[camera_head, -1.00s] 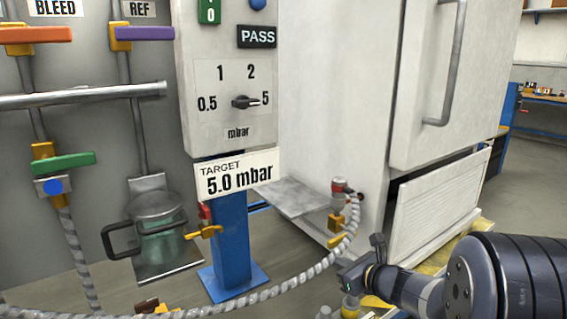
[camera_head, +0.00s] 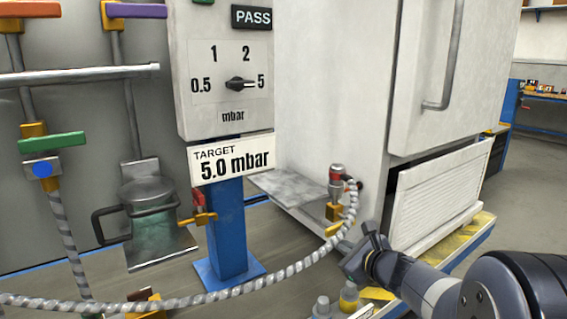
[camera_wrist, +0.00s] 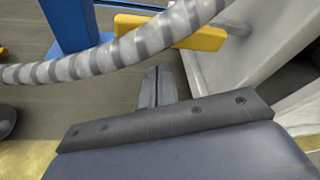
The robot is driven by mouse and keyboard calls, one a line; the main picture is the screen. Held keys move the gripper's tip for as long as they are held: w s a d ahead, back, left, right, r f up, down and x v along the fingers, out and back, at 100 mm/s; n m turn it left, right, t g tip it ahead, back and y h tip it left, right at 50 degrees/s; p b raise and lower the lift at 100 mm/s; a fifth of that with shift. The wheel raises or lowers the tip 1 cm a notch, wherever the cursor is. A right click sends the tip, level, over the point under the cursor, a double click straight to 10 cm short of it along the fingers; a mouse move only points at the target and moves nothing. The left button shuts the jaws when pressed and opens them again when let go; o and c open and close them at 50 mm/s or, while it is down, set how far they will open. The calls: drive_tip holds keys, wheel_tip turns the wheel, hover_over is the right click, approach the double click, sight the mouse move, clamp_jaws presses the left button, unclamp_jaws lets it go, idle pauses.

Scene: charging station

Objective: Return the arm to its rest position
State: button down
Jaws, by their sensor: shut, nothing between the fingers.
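My arm reaches in from the lower right corner of the head view. Whether the gripper touches the hose or cabinet is not clear.
A blue post (camera_head: 228,228) holds the dial panel (camera_head: 228,85). Open floor lies at right (camera_head: 535,190).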

drive_tip(key=shift+w+d+f+b, duration=0.2)
drive_tip(key=shift+d+f, duration=0.15)
drive_tip(key=shift+f, duration=0.3)
drive_tip(key=shift+w+d+f+b, duration=0.1)
drive_tip(key=shift+w+d+f, duration=0.15)
drive_tip(key=shift+f, duration=0.35)
